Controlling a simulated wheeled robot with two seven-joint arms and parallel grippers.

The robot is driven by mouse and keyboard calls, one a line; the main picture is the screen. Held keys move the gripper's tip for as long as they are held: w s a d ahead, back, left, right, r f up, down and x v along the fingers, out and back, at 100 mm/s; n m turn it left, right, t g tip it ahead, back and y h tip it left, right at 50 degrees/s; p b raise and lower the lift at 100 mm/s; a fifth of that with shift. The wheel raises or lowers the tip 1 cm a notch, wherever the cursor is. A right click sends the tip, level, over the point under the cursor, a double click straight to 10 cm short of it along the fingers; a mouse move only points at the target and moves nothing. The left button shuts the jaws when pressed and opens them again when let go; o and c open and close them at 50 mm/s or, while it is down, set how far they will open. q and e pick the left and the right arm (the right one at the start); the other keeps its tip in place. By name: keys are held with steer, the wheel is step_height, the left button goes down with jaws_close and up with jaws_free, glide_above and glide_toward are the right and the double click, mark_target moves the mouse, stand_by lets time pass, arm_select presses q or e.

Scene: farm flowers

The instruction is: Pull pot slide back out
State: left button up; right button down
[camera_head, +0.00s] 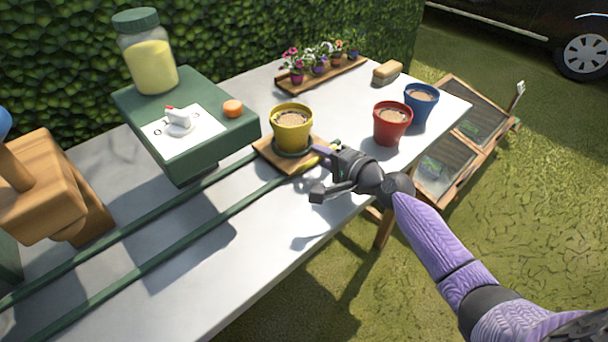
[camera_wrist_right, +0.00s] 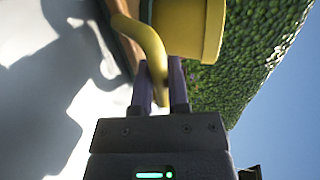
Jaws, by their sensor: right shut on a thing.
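The pot slide (camera_head: 262,150) is a wooden board at the end of two green rails (camera_head: 205,205) on the white table. A yellow pot (camera_head: 292,130) filled with soil stands upright on it, and the pot also shows at the top of the right wrist view (camera_wrist_right: 190,28). My right gripper (camera_head: 325,154) is at the slide's right side. In the right wrist view its purple fingers (camera_wrist_right: 163,85) are shut on a curved yellow-green handle (camera_wrist_right: 150,45) beside the pot. My left gripper is not in view.
Red (camera_head: 391,125) and blue (camera_head: 420,105) pots stand at right. A flower tray (camera_head: 335,75) and sponge (camera_head: 387,72) lie behind.

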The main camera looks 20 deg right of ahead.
mark_target(334, 147)
steer(key=shift+w+d+f+b, duration=0.1)
steer(key=shift+w+d+b, duration=0.2)
steer(key=shift+d, duration=0.3)
steer(key=shift+w+d+f+b, duration=0.15)
steer(key=shift+d+b, duration=0.25)
steer(key=shift+d, duration=0.2)
steer(key=shift+d+r, duration=0.1)
steer(key=shift+r, duration=0.15)
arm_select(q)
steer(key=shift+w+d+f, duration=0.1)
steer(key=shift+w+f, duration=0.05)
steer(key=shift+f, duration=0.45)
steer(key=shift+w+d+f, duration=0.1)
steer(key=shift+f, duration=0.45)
